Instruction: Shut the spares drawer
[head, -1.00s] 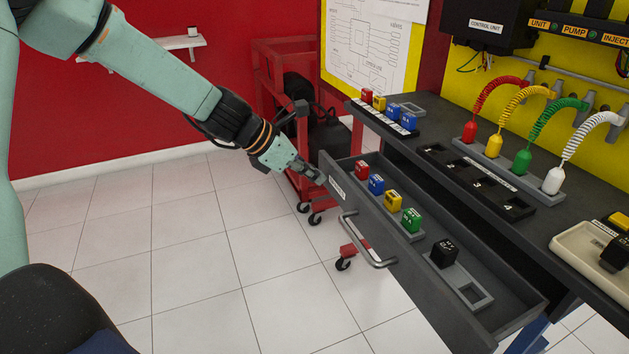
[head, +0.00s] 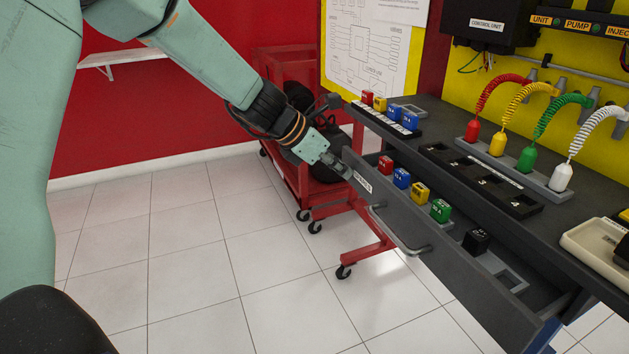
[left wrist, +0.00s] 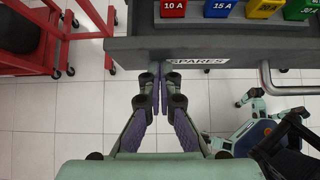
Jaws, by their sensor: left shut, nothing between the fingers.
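The spares drawer (head: 397,215) is a dark grey drawer under the bench top, partly open, with a label and a bar handle (head: 398,232) on its front. Red, blue, yellow and green blocks and a black block (head: 476,241) stand inside it. My left gripper (head: 347,174) is shut and empty, its fingertips at the drawer front by the label's left end. In the left wrist view the closed fingertips (left wrist: 159,68) meet the drawer's front face, left of the SPARES label (left wrist: 197,61). My right gripper is not in view.
A red wheeled cart (head: 310,190) stands behind and below my left forearm. The bench top (head: 450,125) carries a row of small blocks, a numbered dark holder and several coloured coiled leads. The tiled floor (head: 200,270) in front is clear.

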